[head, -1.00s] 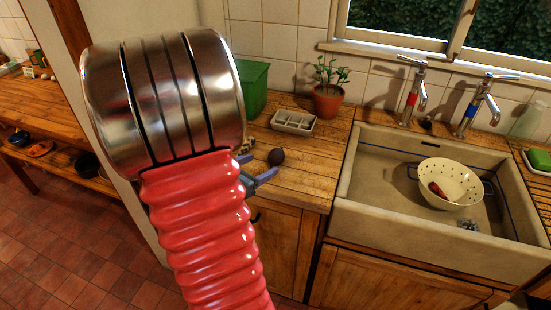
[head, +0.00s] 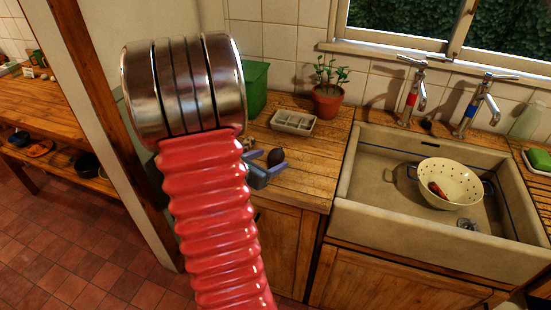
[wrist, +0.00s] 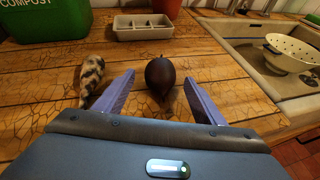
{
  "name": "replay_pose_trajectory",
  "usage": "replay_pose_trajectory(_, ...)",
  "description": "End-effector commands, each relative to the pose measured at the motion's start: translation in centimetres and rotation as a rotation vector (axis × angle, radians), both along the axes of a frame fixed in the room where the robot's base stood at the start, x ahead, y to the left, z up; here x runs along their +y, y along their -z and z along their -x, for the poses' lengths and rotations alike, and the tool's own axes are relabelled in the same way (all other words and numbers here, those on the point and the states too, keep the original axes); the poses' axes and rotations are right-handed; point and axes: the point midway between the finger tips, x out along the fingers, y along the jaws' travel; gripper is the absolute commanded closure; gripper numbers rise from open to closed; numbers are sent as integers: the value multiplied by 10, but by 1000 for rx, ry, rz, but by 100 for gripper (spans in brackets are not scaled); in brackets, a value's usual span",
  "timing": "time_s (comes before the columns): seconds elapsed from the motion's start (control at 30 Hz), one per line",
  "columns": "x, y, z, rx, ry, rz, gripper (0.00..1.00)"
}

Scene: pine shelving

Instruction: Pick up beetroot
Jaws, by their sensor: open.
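The beetroot (wrist: 164,77) is a dark, round root on the wooden counter. In the wrist view it sits between the two fingers of my open gripper (wrist: 160,88), slightly beyond the middle, with a gap on each side. In the head view the beetroot (head: 276,157) shows at the far end of my gripper (head: 266,168), on the counter left of the sink. My arm hides part of the gripper in the head view.
A speckled pale object (wrist: 92,76) lies just left of the left finger. Behind stand a green compost bin (wrist: 43,18) and a pale compartment tray (wrist: 143,27). The sink (head: 345,195) holds a cream colander (head: 462,188). A potted plant (head: 327,100) stands by the wall.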

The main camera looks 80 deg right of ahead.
Motion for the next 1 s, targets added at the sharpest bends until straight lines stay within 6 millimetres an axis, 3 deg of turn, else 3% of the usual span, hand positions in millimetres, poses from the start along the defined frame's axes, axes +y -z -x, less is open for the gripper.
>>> replay_pose_trajectory(0.23,-20,9,7,0,0,0,36)
replay_pose_trajectory(0.77,-21,9,6,0,-1,0,36)
replay_pose_trajectory(1.0,-21,9,6,-1,-2,0,52)
